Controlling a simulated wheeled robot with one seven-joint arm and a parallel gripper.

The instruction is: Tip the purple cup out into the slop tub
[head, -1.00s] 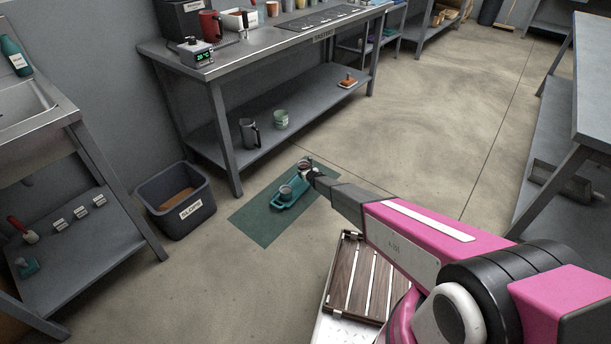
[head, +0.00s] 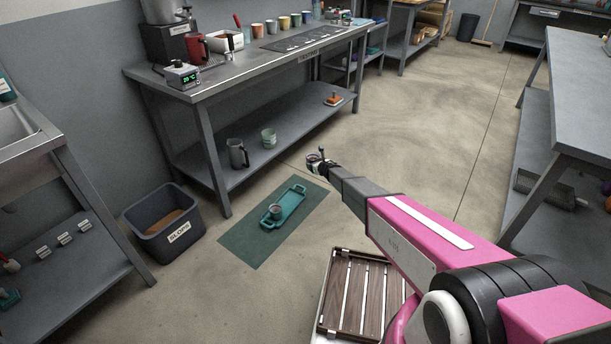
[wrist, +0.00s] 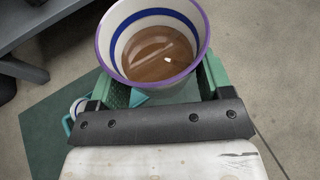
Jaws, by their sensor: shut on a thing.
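The purple-rimmed cup (wrist: 115,40) is white with a blue band inside and holds brown liquid. My gripper (wrist: 163,82) is shut on it, with a green finger on each side. In the head view my gripper (head: 318,164) holds the cup above the floor, beyond the far end of the teal tray as seen there. The cup looks about upright, small and partly hidden there. The slop tub (head: 148,243), a dark grey bin labelled SLOPS with brown contents, stands on the floor to the left, well apart from my gripper.
The teal tray (head: 290,204) with another cup (head: 275,210) lies on a green mat (head: 238,245). A steel bench (head: 215,92) stands behind, with a grey jug (head: 237,153) and a pale green cup (head: 268,138) on its lower shelf. A sink bench leg stands beside the tub.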

